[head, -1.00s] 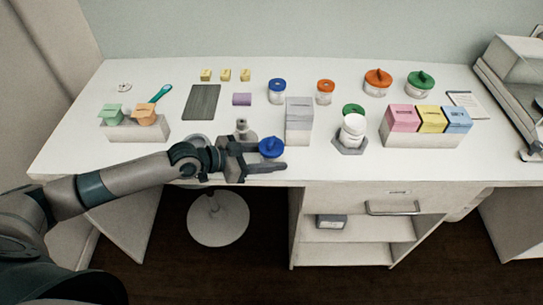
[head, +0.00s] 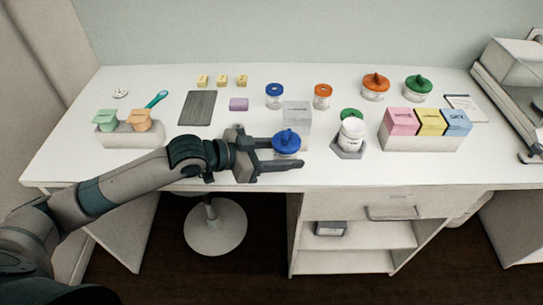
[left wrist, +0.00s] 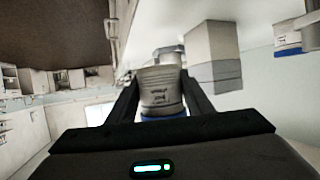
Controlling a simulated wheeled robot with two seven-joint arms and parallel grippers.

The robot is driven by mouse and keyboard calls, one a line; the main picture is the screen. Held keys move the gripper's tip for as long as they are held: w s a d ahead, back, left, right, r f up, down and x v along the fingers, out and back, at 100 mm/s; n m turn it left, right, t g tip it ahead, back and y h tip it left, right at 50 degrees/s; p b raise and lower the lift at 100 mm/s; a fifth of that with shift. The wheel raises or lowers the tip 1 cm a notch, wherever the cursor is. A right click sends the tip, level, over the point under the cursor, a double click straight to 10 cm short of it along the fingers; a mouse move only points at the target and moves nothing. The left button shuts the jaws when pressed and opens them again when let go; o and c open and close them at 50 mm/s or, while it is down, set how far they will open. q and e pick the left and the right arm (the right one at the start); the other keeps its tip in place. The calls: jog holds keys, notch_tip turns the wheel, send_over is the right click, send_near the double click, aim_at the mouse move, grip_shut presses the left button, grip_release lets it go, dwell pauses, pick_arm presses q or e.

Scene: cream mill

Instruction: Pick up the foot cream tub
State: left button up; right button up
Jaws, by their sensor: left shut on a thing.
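A white tub with a blue knobbed lid (head: 287,139) is between the fingers of my left gripper (head: 284,152), near the front edge of the desk. The gripper is shut on it from the left side. In the left wrist view the tub (left wrist: 162,90) shows between both fingers, with its blue lid at the bottom of the picture; its label is too small to read. The tub is upright and looks raised above the desktop. My right gripper is not in view.
A grey-white block (head: 297,113) stands just behind the held tub. A white jar on a grey hexagonal stand (head: 348,149) is to its right. Lidded orange (head: 375,88) and green (head: 418,90) tubs stand at the back.

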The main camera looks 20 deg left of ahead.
pick_arm(q)
jog(key=s+d+r, duration=0.2)
jog(key=d+r, duration=0.1)
jog(key=d, duration=0.3)
jog(key=shift+s+r+b, duration=0.2)
jog(key=shift+r+b, duration=0.2)
dwell(0.6)
jog(key=w+a+r+n+t+y, duration=0.2)
jog(key=w+a+r+n+y, duration=0.2)
jog(key=a+r+n+y, duration=0.1)
jog(key=w+a+r+n+t+y, duration=0.3)
jog(key=w+a+r+n+y, duration=0.1)
jog(key=a+r, duration=0.4)
jog(key=shift+w+a+n+y, duration=0.25)
jog(key=shift+a+n+y, duration=0.35)
jog(key=shift+a+y, duration=0.25)
